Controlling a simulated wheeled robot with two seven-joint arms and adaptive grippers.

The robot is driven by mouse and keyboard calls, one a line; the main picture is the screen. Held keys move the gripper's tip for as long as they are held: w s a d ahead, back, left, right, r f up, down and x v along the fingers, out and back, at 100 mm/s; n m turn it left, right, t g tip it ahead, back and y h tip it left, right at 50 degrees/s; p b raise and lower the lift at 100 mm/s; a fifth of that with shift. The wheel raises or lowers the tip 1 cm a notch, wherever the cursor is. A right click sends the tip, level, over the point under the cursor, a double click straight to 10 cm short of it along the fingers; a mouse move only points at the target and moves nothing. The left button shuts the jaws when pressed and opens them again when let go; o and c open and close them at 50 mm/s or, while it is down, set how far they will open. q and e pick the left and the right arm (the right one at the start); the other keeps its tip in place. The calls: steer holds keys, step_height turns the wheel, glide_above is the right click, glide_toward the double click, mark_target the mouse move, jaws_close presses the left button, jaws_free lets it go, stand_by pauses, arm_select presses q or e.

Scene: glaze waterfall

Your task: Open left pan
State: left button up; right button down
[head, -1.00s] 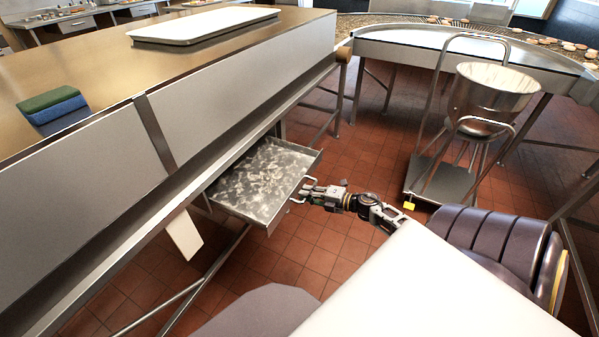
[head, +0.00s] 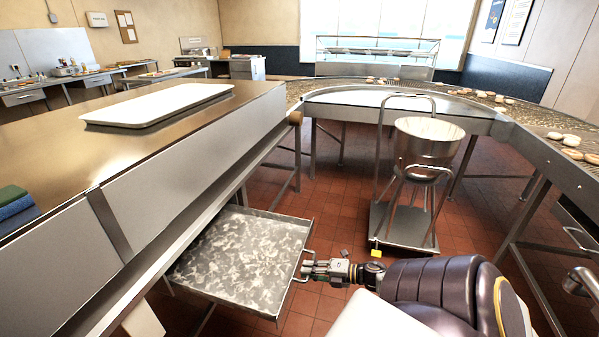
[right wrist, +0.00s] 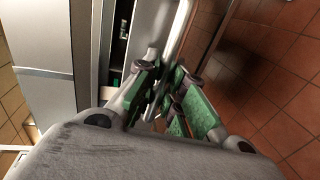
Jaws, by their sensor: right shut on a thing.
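The pan (head: 243,252) is a shallow metal drawer with a mottled grey floor, under the long steel counter. It stands pulled out from the counter over the tiled floor. Its handle (head: 296,267) is a metal loop on the right side wall. My right gripper (head: 305,268) is shut on this handle, with its arm coming in from the right. In the right wrist view the fingers (right wrist: 165,88) close around a bar, though the grip is partly hidden by the finger links. My left gripper is not in view.
The steel counter (head: 190,155) carries a white tray (head: 158,104) and folded green and blue cloths (head: 14,205). A trolley (head: 400,228) with a metal bowl (head: 428,140) stands ahead on the right. A curved conveyor (head: 480,118) runs behind it. Tiled floor is free between the pan and trolley.

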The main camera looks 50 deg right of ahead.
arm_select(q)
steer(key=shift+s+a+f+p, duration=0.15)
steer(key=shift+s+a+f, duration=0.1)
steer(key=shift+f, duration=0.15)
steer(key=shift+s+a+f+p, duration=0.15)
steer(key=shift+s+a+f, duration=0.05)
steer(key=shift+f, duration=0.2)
arm_select(e)
steer(key=shift+f+v, duration=0.25)
steer(key=shift+v, duration=0.9)
steer(key=c, duration=1.5)
jaws_free()
steer(key=shift+v, duration=6.05)
